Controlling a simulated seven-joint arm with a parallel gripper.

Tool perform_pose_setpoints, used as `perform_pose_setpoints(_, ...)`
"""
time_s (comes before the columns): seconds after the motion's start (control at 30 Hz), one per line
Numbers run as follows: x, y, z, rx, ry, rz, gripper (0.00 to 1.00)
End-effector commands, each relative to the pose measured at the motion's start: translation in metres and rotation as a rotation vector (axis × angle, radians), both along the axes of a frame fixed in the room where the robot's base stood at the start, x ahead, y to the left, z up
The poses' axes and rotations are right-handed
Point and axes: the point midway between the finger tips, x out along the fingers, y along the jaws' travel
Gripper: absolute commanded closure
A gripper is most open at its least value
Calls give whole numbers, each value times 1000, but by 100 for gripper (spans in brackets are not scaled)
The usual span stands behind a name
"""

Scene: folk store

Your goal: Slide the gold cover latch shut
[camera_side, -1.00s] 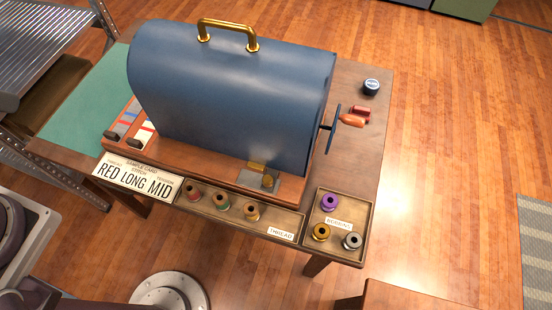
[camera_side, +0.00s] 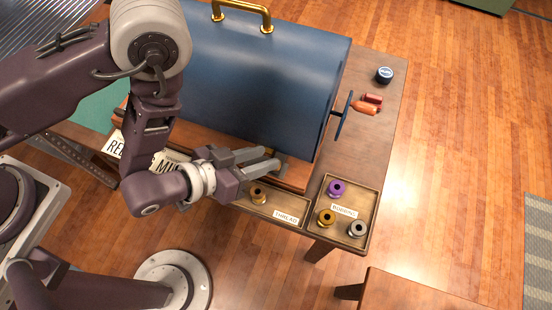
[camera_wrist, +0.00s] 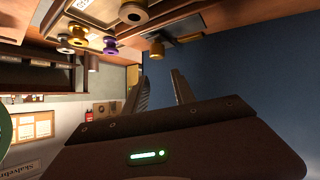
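The blue rounded cover (camera_side: 265,80) with a gold handle (camera_side: 242,14) on top sits closed over the machine. In the side view my gripper (camera_side: 279,160) is at the cover's lower front edge, its two fingers slightly apart and hiding most of the gold latch.
A tray (camera_side: 371,210) with purple, gold and grey bobbins stands at the right front, beside the thread tray (camera_side: 306,222).

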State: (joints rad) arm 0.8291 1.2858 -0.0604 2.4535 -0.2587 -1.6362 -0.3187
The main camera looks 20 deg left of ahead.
Motion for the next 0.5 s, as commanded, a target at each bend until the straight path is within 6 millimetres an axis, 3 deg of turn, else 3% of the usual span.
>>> perform_pose_setpoints(0.03, -10, 5, -15, 35, -57, -33, 69)
perform_pose_setpoints(0.2, -25, 12, -28, 89, -206, -101, 69)
perform_pose_setpoints(0.5, 13, -14, -45, 87, -223, -104, 69)
